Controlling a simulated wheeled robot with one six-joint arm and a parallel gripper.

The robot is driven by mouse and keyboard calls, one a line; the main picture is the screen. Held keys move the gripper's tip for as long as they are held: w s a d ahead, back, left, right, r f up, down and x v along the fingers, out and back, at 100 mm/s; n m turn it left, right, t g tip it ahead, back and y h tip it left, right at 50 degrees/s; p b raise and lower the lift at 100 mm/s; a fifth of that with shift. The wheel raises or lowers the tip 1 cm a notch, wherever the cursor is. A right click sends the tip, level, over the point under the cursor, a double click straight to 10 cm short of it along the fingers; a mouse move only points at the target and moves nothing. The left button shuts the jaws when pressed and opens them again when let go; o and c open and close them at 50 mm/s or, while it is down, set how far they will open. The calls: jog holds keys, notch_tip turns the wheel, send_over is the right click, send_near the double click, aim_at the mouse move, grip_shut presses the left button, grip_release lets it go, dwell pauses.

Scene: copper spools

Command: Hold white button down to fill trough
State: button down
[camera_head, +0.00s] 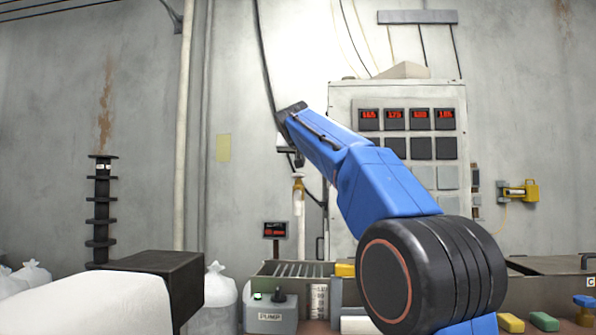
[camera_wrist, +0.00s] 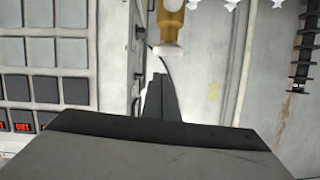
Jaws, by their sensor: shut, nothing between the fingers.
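A brass fitting (camera_head: 298,185) with a small white cap, likely the white button (camera_head: 298,176), stands on a white pipe in front of the wall. In the wrist view, which looks upside down, the white button (camera_wrist: 168,52) is at the end of the brass part. My gripper (camera_head: 296,160) is shut and empty, pointing down just above the button. Its dark fingers (camera_wrist: 159,78) end close to the button in the wrist view; a small gap seems to show, but contact is hard to judge. A grey slatted trough (camera_head: 262,268) is below; its inside is mostly hidden.
A grey PUMP box (camera_head: 270,318) with a green light and black knob stands in front of the trough. A control cabinet (camera_head: 345,98) with red displays is right of the gripper. White sacks (camera_head: 218,290) and a dark ribbed post (camera_head: 101,210) are at left.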

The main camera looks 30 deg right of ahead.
jog(key=v, duration=1)
jog(key=shift+s, duration=0.15)
jog(key=s+a+f+n+g+y, duration=0.2)
jog(key=s+a+f, duration=0.3)
jog(key=s+f, duration=0.8)
jog(key=s+a+f+n+g+y, duration=0.3)
jog(key=s+f, duration=1)
jog(key=f, duration=1.5)
jog(key=s+a+f+n+g+y, duration=0.2)
jog(key=s+a+f, duration=0.5)
jog(key=s+f, duration=0.6)
notch_tip(320, 180, down, 8)
jog(key=shift+f+n+y, duration=0.15)
jog(key=shift+n+y, duration=0.15)
jog(key=shift+y, duration=0.2)
jog(key=shift+w, duration=0.1)
